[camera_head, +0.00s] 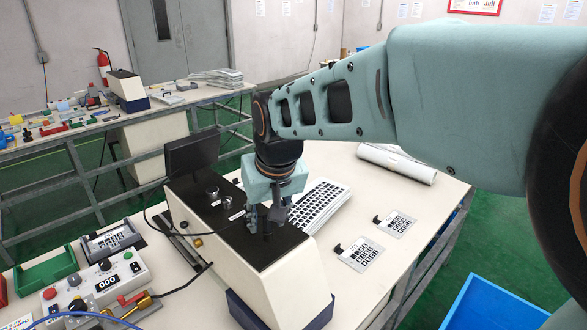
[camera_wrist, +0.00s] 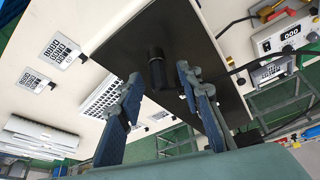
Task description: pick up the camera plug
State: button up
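The camera plug looks to be the short black cylinder (camera_wrist: 156,68) standing on the black top of the white machine (camera_head: 262,245). My gripper (camera_head: 265,222) points down over that black top. In the wrist view my gripper (camera_wrist: 160,76) is open, with one blue-grey finger on each side of the cylinder. A gap shows between the cylinder and each finger, so it does not look gripped. In the head view the fingers mostly hide the cylinder.
A monitor (camera_head: 191,152) stands behind the machine and a keyboard (camera_head: 318,205) lies right of it. Two keypad films (camera_head: 395,222) (camera_head: 360,253) lie on the table at right. Control boxes (camera_head: 95,283) and a green tray (camera_head: 46,269) are at left. A blue bin (camera_head: 492,305) is below right.

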jog(key=shift+c, duration=0.5)
grip_shut()
jog(key=shift+r, duration=0.1)
